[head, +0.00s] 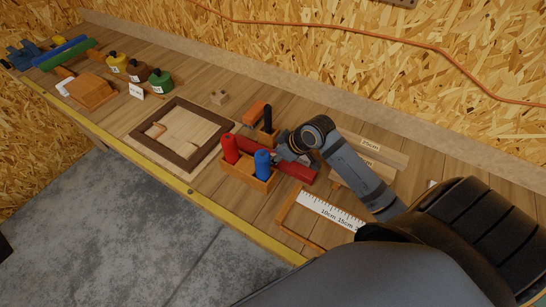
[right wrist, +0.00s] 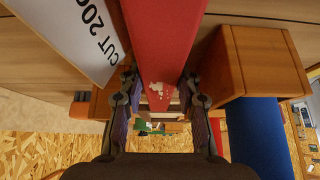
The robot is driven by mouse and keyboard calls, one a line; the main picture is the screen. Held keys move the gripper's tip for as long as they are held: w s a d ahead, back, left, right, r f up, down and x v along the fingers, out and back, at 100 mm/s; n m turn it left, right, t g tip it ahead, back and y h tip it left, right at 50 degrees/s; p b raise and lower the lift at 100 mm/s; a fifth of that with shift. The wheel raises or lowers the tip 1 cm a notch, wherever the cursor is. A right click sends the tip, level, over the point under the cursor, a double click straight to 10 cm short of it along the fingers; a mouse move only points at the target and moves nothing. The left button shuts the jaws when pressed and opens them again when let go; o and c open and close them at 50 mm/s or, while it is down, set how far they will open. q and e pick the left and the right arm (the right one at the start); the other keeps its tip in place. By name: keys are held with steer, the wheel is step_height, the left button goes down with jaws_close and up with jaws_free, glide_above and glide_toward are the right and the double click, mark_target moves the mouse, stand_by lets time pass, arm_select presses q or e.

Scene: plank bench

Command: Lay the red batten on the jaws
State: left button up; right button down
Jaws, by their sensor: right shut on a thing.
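The red batten (head: 298,171) is in the middle of the bench, partly hidden behind a wooden holder with red and blue handles. My right gripper (head: 286,153) is shut on the batten from above. In the right wrist view the red batten (right wrist: 162,40) runs between the two fingers (right wrist: 158,88). I cannot tell whether it touches the bench. Dark blue jaws (head: 24,54) stand at the far left end of the bench, with a blue batten (head: 62,52) and a green batten (head: 66,56) beside or on them. My left gripper is not in view.
The wooden holder (head: 248,179) stands close in front of the batten. A dark-framed tray (head: 133,137), several labelled knobbed weights (head: 138,70) and a stack of wooden pieces (head: 91,90) lie towards the jaws. A white ruler board (head: 332,211) is at right.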

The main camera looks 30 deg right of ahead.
step_height(320, 180, up, 9)
steer(key=shift+r, duration=0.45)
